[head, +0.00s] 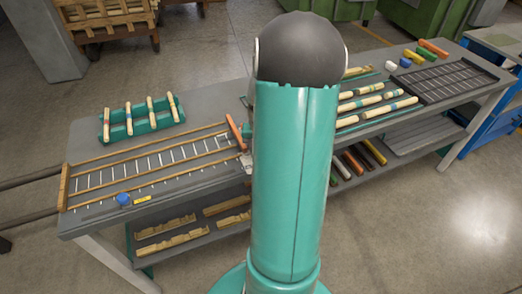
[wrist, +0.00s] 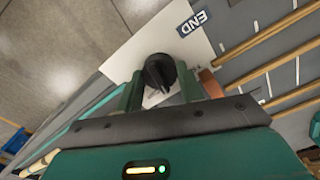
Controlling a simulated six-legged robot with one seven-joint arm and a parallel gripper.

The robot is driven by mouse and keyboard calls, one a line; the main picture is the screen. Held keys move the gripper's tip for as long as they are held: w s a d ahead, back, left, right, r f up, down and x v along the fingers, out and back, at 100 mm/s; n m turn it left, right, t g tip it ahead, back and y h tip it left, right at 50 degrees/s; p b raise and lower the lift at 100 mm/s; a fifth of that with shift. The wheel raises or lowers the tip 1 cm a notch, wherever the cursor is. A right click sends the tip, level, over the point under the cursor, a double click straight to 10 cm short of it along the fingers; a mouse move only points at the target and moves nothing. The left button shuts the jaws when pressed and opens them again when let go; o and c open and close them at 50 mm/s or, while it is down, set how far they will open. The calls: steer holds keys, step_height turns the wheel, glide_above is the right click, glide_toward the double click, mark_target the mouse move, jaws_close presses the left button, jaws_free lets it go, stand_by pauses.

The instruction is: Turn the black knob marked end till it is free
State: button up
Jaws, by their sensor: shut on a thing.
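In the wrist view a black knob (wrist: 159,73) sits on a white plate (wrist: 150,38) beside a dark label (wrist: 194,23) reading END. My gripper (wrist: 158,85) is at the knob with one green finger on each side, shut on it. The knob shows a raised grip bar across its face. In the head view my own arm hides the knob and my gripper; only a small part of the pale plate (head: 246,163) shows beside it.
A blue knob (head: 123,199) stands at the rack's front left, by a yellow label. Wooden rails (head: 140,146) run along the bench, with an orange-brown bar (head: 236,133) at their right end. A green holder (head: 140,124) with turned pieces and a dark grid tray (head: 445,82) are also on the bench.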

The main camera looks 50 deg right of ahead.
steer(key=n, duration=0.5)
steer(key=shift+w+n, duration=0.1)
steer(key=shift+n, duration=0.2)
steer(key=n, duration=0.5)
steer(key=shift+n, duration=0.3)
steer(key=o, duration=1)
step_height(320, 180, up, 14)
steer(key=shift+a+f, duration=0.1)
stand_by(0.4)
